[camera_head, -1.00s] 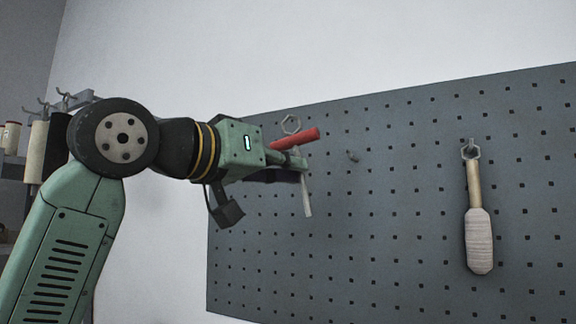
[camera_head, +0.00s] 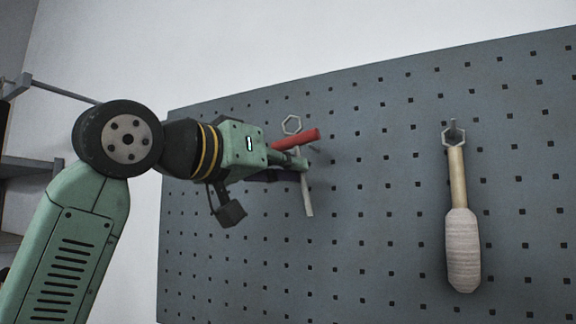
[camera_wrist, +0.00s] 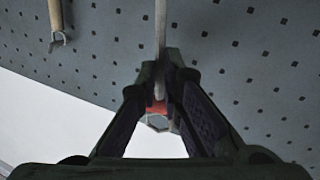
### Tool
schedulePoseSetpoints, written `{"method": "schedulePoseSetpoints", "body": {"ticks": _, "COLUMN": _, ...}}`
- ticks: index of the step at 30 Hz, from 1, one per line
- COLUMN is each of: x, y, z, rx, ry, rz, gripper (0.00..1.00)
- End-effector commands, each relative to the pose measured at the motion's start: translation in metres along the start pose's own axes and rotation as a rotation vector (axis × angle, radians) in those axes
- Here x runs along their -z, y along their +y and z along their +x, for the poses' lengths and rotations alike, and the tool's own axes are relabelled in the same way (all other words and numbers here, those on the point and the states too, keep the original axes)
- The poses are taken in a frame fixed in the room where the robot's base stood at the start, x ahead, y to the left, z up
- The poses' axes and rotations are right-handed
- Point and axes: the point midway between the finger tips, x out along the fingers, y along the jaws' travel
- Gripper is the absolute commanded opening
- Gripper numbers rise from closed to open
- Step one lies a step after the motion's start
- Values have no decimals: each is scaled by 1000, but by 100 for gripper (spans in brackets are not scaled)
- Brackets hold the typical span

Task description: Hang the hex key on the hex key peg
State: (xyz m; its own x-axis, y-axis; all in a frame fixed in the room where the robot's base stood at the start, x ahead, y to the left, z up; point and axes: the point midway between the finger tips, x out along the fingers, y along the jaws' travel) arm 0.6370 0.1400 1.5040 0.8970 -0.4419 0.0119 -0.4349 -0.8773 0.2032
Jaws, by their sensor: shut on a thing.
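My gripper (camera_head: 302,163) is shut on the hex key (camera_head: 307,195), which it holds in front of the pegboard. The hex key has a hexagonal ring (camera_head: 292,124) at the top, a red crossbar (camera_head: 296,139) and a pale shaft hanging down, slightly tilted. In the wrist view the shaft (camera_wrist: 160,35) rises from between the fingertips (camera_wrist: 160,85), with the red part and ring below them. A small bare peg (camera_head: 315,149) shows just right of the red bar, partly hidden. I cannot tell the depth gap between ring and peg.
The grey pegboard (camera_head: 400,230) fills the right of the head view. A tool with a hexagonal ring and wrapped handle (camera_head: 462,250) hangs from another peg (camera_head: 454,127) to the right. Part of a shelf (camera_head: 28,165) stands at the far left.

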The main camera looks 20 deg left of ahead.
Motion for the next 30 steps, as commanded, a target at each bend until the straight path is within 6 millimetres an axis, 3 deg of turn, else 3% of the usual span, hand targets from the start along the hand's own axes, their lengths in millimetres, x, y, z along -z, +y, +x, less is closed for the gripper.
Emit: {"method": "schedulePoseSetpoints", "body": {"ticks": 30, "x": -3, "y": -17, "z": 59, "rx": 0, "ry": 0, "rz": -1, "gripper": 0}}
